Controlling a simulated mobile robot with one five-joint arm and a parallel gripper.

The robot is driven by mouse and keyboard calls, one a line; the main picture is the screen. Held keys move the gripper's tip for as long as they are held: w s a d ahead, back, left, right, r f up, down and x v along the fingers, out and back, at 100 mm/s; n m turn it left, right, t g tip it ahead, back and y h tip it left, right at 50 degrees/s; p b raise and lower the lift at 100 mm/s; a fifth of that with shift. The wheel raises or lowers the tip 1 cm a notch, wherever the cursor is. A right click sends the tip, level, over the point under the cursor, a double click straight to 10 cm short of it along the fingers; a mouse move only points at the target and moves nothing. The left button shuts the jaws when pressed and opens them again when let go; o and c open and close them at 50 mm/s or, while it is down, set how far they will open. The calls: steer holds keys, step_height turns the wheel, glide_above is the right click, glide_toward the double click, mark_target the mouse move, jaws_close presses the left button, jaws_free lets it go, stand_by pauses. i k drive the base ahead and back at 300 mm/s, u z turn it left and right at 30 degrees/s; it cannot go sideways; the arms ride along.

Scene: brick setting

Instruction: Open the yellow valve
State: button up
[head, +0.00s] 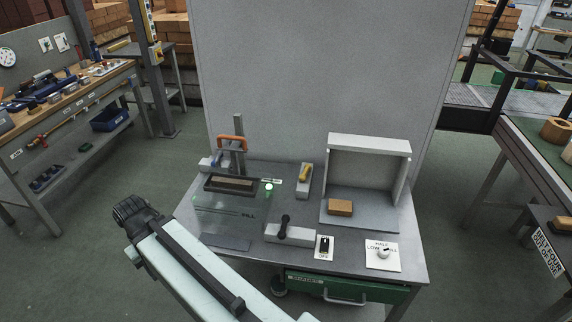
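The yellow valve (304,173) is a yellow lever on an upright pale block, on the back middle of the grey workbench (405,255). The lever lies roughly along the block, tilted slightly. A similar block with a black lever (284,222) lies nearer the front. My arm reaches in from the bottom, left of and in front of the bench, well apart from the valve. Its black end shows no fingers, and my gripper cannot be seen.
An open-fronted grey box holds a wooden brick (340,207) at right. A black switch (324,244) and white dial (383,252) sit at the front. A dark tray (232,185) and orange-handled clamp (231,142) stand at left. A grey panel rises behind. Side benches flank open floor.

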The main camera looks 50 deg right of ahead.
mark_target(307, 167)
steer(key=u, duration=1)
steer(key=k, duration=0.85)
steer(key=z, duration=0.1)
steer(key=i, duration=0.45)
steer(key=z, duration=0.05)
